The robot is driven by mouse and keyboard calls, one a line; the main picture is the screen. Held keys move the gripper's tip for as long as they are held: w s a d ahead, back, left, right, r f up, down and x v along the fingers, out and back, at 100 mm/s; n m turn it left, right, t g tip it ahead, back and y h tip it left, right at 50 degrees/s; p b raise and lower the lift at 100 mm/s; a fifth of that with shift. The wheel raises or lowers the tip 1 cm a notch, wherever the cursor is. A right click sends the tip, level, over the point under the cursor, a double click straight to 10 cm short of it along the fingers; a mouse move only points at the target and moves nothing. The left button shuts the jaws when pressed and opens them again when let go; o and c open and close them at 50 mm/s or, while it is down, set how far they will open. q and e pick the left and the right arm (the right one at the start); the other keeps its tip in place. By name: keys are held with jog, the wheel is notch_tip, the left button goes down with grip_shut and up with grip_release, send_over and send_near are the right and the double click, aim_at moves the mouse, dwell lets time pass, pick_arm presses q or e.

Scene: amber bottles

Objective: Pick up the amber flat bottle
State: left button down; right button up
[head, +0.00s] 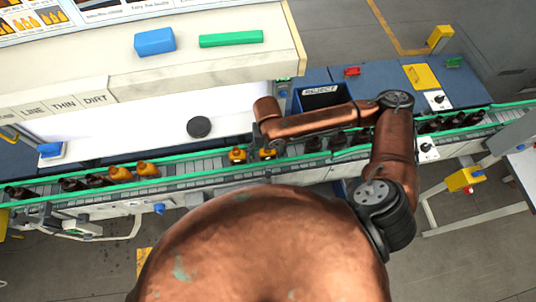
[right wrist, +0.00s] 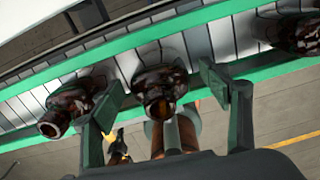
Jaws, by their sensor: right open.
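In the right wrist view, my right gripper (right wrist: 163,88) is open, its dark green fingers apart. A glossy dark amber bottle (right wrist: 158,78) shows between the fingers, its round mouth towards the camera. No finger clearly touches it, and I cannot tell its depth or whether it is the flat one. Another dark bottle (right wrist: 68,103) is left of the left finger, and one more (right wrist: 296,32) is at the upper right. In the head view, my right arm reaches over the conveyor (head: 205,178); the fingers are hard to make out. My left gripper is not in view.
Orange bottles (head: 121,173) and dark bottles (head: 72,184) stand along the conveyor at left. More dark bottles (head: 458,119) are at right. Green rails line the belt. A reject bin (head: 321,101) and a black disc (head: 199,127) are behind it.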

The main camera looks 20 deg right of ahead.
jog(key=shift+f, duration=1.35)
jog(key=shift+c, duration=0.5)
jog(key=c, duration=1.3)
